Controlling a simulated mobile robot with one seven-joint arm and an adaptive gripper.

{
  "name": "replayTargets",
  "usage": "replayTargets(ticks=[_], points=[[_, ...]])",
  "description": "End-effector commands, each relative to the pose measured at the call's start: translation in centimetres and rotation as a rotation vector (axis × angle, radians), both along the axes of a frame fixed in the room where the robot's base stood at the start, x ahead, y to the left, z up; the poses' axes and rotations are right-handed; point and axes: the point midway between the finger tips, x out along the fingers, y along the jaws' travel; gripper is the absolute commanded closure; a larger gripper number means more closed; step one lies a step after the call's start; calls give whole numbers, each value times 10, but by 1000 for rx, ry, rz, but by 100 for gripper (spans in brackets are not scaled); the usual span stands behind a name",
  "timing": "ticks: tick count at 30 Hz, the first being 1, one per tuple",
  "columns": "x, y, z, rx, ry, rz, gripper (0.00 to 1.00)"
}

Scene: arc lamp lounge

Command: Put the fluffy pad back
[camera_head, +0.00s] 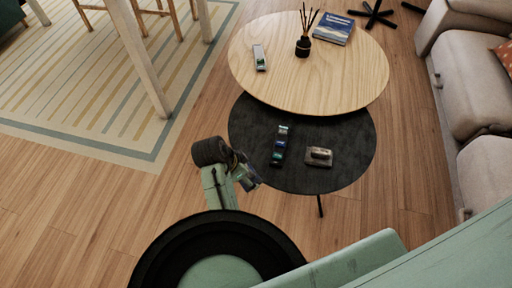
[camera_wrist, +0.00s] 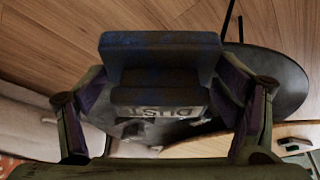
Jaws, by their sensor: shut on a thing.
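My gripper (camera_head: 243,172) is beside the left edge of the low black round table (camera_head: 345,125) in the head view. In the wrist view my gripper (camera_wrist: 160,100) is shut on a dark blue block (camera_wrist: 160,52), with a finger at each side. The block has a stepped shape and pale lettering on its lower part; whether it is the fluffy pad I cannot tell. A dark blue and green item (camera_head: 280,146) and a beige block with a dark top (camera_head: 318,157) lie on the black table.
The higher wooden round table (camera_head: 345,80) overlaps the black one and bears a small white and green item (camera_head: 259,58), a reed diffuser (camera_head: 303,45) and a blue book (camera_head: 334,28). A sofa (camera_head: 470,80) stands at right. The black table's front is clear.

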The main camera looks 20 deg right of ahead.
Motion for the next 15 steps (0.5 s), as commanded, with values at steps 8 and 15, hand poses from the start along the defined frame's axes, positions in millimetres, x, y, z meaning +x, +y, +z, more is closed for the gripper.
replayTargets(ticks=[8,15], points=[[41,-29,1,2,-1,-57,43],[97,-62,-5,3,-1,-54,43]])
